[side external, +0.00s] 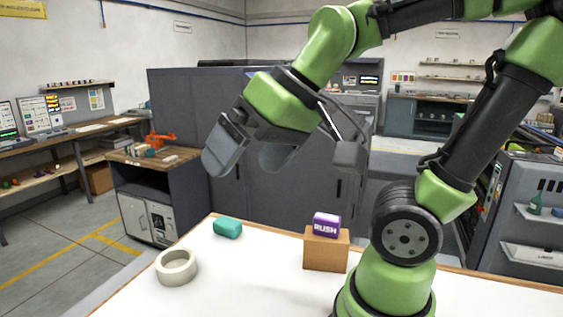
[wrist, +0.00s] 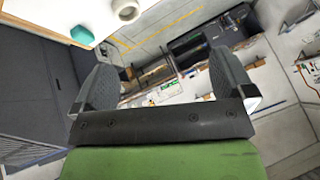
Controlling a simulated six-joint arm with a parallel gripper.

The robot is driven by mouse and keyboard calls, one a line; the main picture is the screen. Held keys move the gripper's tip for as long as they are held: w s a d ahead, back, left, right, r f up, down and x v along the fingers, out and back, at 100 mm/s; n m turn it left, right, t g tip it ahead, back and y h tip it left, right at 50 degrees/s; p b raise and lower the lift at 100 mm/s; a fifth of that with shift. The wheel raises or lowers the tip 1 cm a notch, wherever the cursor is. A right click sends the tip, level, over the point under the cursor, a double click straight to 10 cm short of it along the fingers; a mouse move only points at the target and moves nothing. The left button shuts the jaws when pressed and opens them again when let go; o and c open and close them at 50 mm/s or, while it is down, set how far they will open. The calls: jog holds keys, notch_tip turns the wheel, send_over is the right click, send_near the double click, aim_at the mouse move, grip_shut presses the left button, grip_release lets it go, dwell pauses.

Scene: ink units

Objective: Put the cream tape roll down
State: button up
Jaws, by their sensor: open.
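The cream tape roll (side external: 176,267) lies flat on the white table near its left edge in the side view. It also shows at the top of the wrist view (wrist: 126,10), near the table edge. My gripper (side external: 240,160) is raised above the table, well clear of the roll, with its fingers apart. In the wrist view my gripper (wrist: 160,88) has nothing between its fingers.
A teal block (side external: 228,228) lies on the table (side external: 265,275) right of the roll. A purple block marked RUSH (side external: 326,225) sits on a brown box (side external: 326,249) beside my base. White table surface is clear between the roll and the box.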

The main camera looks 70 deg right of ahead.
jog(key=shift+m+t, duration=0.3)
jog(key=shift+m, duration=0.2)
jog(key=s, duration=0.4)
jog(key=shift+s+a+f, duration=0.1)
jog(key=shift+s+f, duration=0.05)
jog(key=shift+f, duration=0.05)
